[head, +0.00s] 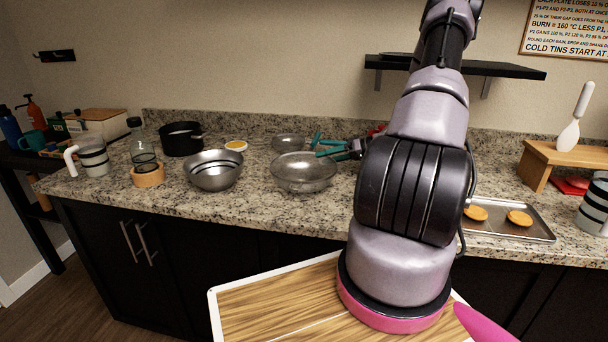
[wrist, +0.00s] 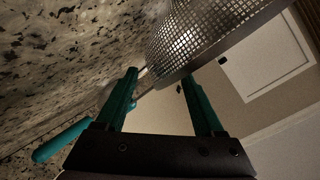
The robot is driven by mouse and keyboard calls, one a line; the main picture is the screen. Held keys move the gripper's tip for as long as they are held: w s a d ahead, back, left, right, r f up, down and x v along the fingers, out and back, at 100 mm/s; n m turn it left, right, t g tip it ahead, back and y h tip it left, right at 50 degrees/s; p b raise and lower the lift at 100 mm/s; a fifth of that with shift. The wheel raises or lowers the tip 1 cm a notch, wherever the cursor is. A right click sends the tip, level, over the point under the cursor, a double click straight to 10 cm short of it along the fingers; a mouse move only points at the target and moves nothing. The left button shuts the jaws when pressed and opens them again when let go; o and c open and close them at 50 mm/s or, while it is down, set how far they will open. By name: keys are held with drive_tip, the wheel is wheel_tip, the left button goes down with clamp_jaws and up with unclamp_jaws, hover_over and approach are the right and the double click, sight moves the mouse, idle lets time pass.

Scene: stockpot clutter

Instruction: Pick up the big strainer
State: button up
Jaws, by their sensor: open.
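The big strainer (head: 304,174), a metal mesh bowl, rests on the granite counter near its front edge. A smaller metal strainer or bowl (head: 288,142) sits behind it. My gripper (head: 323,148) has teal fingers and is open, just behind and right of the big strainer. In the wrist view a mesh bowl (wrist: 195,40) fills the top, close beyond my open fingers (wrist: 163,80). A thin metal part shows near the left fingertip; I cannot tell whether it lies between the fingers. A teal rounded handle (wrist: 62,140) lies left of the fingers; its owner is unclear.
A metal bowl (head: 213,171) stands left of the big strainer, with a black pot (head: 182,138) and small yellow-filled dish (head: 236,146) behind. A baking tray (head: 535,231) with orange discs lies right. A wooden stand (head: 540,169) is at the far right. A shelf (head: 490,69) hangs above.

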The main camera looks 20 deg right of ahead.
sight(309, 161)
drive_tip(key=shift+x, duration=2.6)
drive_tip(key=shift+w+d, duration=0.15)
drive_tip(key=shift+w, duration=0.05)
clamp_jaws()
